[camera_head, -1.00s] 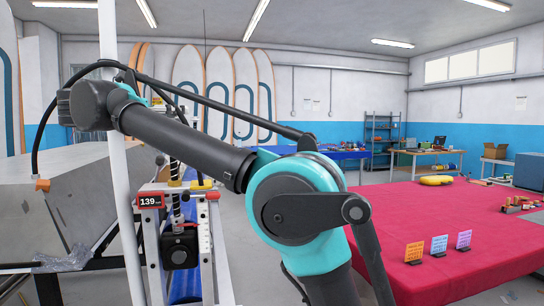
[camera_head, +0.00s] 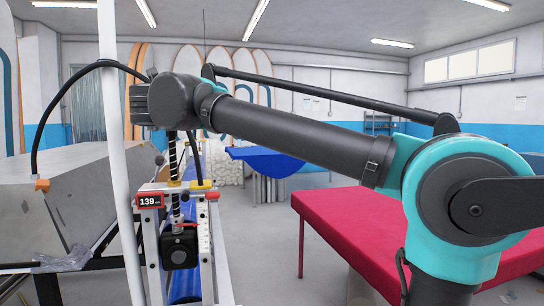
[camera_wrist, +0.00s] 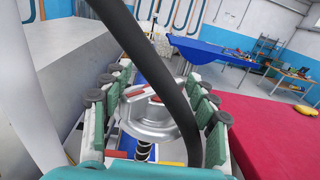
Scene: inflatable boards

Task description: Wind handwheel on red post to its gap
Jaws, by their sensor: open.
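A silver handwheel (camera_wrist: 150,112) with a red-and-white mark on top shows in the wrist view, above a dark spiral screw (camera_wrist: 145,151). My gripper (camera_wrist: 158,98) is open, with green-padded fingers on the left and right of the wheel. I cannot tell whether any pad touches its rim. A dark cable crosses in front of the wheel's right part. In the head view the screw (camera_head: 173,160) rises from a frame with red end pieces (camera_head: 205,196) and a display (camera_head: 150,200) reading 139. My wrist is above the screw there; the wheel and fingers are not clearly visible.
A white pole (camera_head: 118,150) stands close left of my wrist. A grey block (camera_head: 65,200) is at the left. A red-covered table (camera_head: 350,225) is at the right, partly behind my arm. A blue-covered table (camera_head: 265,160) and surfboards (camera_head: 185,60) are farther back.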

